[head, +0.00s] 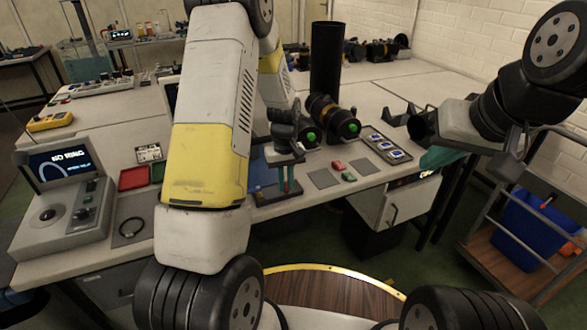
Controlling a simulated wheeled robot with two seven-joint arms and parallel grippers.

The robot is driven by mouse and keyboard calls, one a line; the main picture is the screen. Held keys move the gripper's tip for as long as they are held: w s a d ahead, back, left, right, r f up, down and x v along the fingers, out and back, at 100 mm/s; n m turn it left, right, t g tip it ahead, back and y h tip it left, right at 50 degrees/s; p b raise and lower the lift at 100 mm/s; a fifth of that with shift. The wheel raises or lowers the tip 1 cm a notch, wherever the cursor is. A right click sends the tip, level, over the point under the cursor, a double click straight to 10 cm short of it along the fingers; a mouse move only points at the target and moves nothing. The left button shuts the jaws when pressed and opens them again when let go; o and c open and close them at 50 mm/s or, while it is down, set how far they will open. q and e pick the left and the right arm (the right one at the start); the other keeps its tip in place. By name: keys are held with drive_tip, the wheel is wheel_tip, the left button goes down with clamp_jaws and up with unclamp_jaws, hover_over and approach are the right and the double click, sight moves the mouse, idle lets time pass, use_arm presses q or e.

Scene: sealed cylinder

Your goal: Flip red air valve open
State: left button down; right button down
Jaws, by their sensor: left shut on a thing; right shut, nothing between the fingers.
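A tall black cylinder (326,62) stands upright on the bench, with a brass-coloured ring near its foot. Two dark fittings with green round faces, a left one (311,138) and a right one (352,127), sit at its base. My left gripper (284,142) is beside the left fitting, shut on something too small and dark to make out. Just below it is a small upright part with red and teal pieces (284,178); I cannot tell whether the red piece is the air valve. My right gripper (392,118) is shut and empty, right of the cylinder, apart from it.
A tray with blue-and-white pieces (386,147), a red block (337,165) and a green block (348,177) lie near the bench's front edge. A console with a screen (62,205) and a red tray (133,179) are left. A cart with a blue bin (530,230) stands right.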

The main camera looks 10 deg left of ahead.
sight(287, 187)
use_arm(q)
drive_tip(key=shift+w+d+n, duration=0.15)
drive_tip(key=shift+d+n, duration=0.05)
drive_tip(key=shift+n, duration=0.6)
drive_tip(key=c, duration=1.4)
unclamp_jaws()
drive_tip(key=shift+c, duration=0.2)
drive_tip(key=shift+r, duration=3.9)
